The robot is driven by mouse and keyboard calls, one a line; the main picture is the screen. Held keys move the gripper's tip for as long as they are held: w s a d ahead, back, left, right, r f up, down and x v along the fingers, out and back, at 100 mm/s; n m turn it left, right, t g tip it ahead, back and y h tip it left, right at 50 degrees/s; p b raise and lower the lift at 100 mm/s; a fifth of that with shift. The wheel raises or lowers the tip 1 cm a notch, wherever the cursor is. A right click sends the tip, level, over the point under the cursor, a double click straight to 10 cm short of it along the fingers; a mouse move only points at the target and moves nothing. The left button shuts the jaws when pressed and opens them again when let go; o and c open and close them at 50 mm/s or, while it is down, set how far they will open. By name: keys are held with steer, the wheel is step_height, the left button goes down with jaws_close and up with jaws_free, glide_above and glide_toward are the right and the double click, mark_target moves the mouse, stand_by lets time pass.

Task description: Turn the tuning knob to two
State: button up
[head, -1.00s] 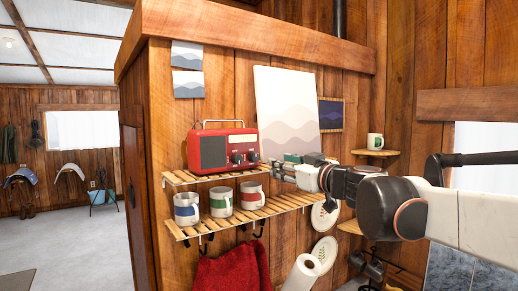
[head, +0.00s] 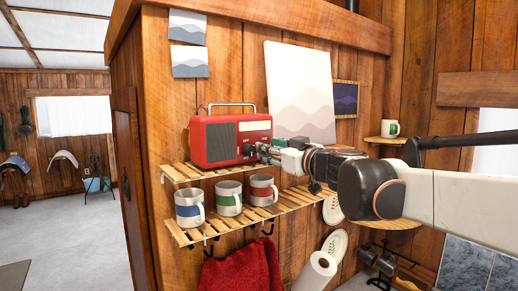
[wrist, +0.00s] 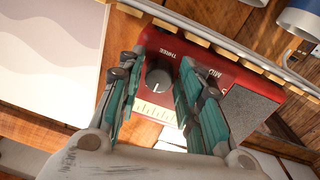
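The red radio (head: 225,136) stands on the upper slatted shelf, its front facing the room. In the wrist view the radio (wrist: 205,52) appears upside down, with a dark round knob (wrist: 157,80) and the word THREE printed beside it. Part of the word MID shows further right, near a second area covered by a finger. My gripper (wrist: 160,68) is open, with one teal-padded finger on each side of the knob and visible gaps. In the head view my gripper (head: 268,152) is at the radio's right front and hides part of its controls. The knob's setting is unclear.
Several mugs, including a green-marked one (head: 229,198), stand on the lower slatted shelf (head: 250,216). A pale mountain picture (head: 300,85) leans or hangs behind my gripper. A red cloth (head: 240,268) hangs below the shelves.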

steer(key=shift+s+r, duration=0.1)
steer(key=shift+s, duration=0.1)
jaws_close()
steer(key=shift+m, duration=0.3)
steer(key=shift+w+d+m+g+y+b, duration=0.2)
steer(key=shift+m+b, duration=0.85)
steer(key=shift+m, duration=3.1)
steer(key=shift+s+a+m+g+y+b, duration=0.2)
steer(key=shift+m+b, duration=0.85)
steer(key=shift+m, duration=3.1)
steer(key=shift+w+d, duration=0.1)
